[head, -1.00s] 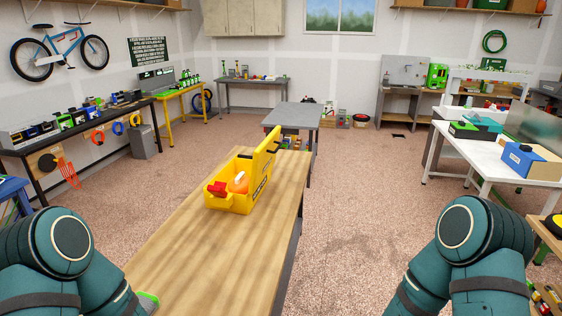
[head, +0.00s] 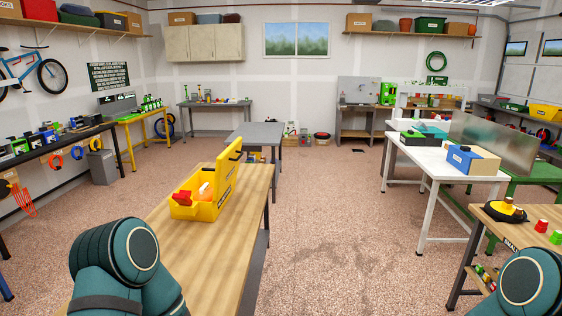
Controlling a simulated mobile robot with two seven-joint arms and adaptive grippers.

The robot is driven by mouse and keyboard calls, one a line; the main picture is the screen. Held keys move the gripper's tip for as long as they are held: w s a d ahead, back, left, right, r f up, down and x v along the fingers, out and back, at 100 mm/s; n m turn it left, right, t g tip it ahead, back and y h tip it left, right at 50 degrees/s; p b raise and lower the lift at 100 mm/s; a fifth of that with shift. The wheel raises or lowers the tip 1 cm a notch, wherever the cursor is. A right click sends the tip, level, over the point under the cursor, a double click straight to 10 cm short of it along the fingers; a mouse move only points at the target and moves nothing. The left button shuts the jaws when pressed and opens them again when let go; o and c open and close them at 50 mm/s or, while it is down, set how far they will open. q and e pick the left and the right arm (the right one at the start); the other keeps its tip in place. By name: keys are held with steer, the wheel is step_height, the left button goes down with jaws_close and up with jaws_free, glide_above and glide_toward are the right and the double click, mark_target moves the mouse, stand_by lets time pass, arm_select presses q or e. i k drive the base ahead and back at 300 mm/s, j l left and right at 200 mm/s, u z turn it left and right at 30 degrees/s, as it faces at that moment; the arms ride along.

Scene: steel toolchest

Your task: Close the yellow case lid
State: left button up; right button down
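The yellow case (head: 207,207) stands on the wooden bench, left of the middle of the head view. Its lid (head: 231,175) is open and stands upright along the right side of the case. Inside the case I see a red item (head: 182,198) at the left and an orange item (head: 206,190) in the middle. Only upper links of my two arms show, at the bottom left and bottom right. Neither of my grippers is in view, and both arm links are apart from the case.
The wooden bench (head: 225,258) has bare top in front of the case. A grey table (head: 256,133) stands behind it. White tables (head: 430,160) and a small wooden table (head: 520,232) stand at the right. The speckled floor (head: 340,220) between is clear.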

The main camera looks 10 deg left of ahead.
mark_target(227, 163)
steer(key=i+z, duration=0.35)
steer(key=i, duration=1.3)
steer(key=i+l+u, duration=0.1)
steer(key=i, duration=0.6)
